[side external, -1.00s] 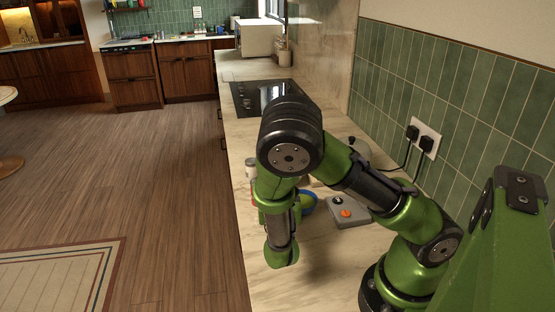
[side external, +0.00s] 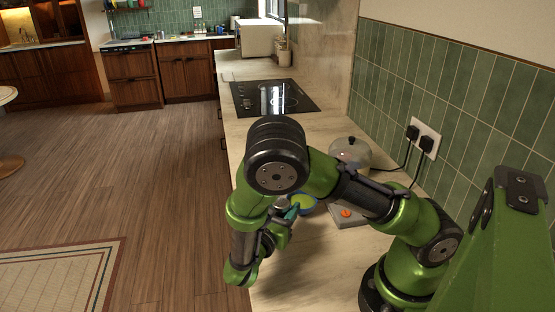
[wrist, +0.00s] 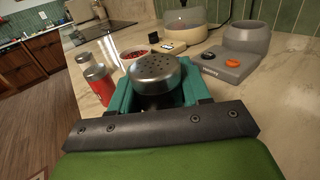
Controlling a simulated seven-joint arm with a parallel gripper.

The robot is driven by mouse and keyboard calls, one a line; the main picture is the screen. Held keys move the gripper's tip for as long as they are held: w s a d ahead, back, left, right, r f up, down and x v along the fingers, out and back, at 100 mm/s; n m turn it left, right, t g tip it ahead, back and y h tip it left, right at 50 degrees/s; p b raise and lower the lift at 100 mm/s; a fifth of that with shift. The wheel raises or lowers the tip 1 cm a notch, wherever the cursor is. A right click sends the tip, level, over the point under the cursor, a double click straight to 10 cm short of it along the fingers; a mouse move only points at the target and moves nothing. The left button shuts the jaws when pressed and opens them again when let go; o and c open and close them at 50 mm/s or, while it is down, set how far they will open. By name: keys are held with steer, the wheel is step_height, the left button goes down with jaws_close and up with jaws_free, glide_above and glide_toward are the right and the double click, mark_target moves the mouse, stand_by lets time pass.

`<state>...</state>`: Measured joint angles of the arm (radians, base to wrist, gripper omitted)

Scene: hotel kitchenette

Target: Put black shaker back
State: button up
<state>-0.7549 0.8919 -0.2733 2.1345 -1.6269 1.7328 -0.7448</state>
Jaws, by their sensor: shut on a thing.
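The black shaker (wrist: 154,70) has a domed, perforated silver lid and a dark body, mostly hidden. In the wrist view it sits between the teal fingers of my gripper (wrist: 158,92), which is shut on it. In the side view my gripper (side external: 287,212) is low over the near counter, partly behind my arm, and the shaker is hard to make out there. Two other silver-lidded shakers stand to the left in the wrist view: a red one (wrist: 101,87) and one behind it (wrist: 85,62).
A bowl (wrist: 134,57) with red contents stands beyond the shaker. A grey appliance (wrist: 235,52) with orange and black knobs is at right. A lidded pot (side external: 350,153) stands near the wall, with the cooktop (side external: 272,97) beyond. The counter's left edge drops to the floor.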

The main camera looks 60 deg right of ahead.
steer(key=w, duration=0.5)
steer(key=shift+d+f, duration=0.2)
steer(key=shift+d, duration=0.2)
steer(key=shift+w+f, duration=0.15)
steer(key=shift+f, duration=0.75)
steer(key=shift+w+f, duration=0.1)
steer(key=shift+f, duration=0.8)
steer(key=shift+f, duration=0.1)
steer(key=o, duration=1.1)
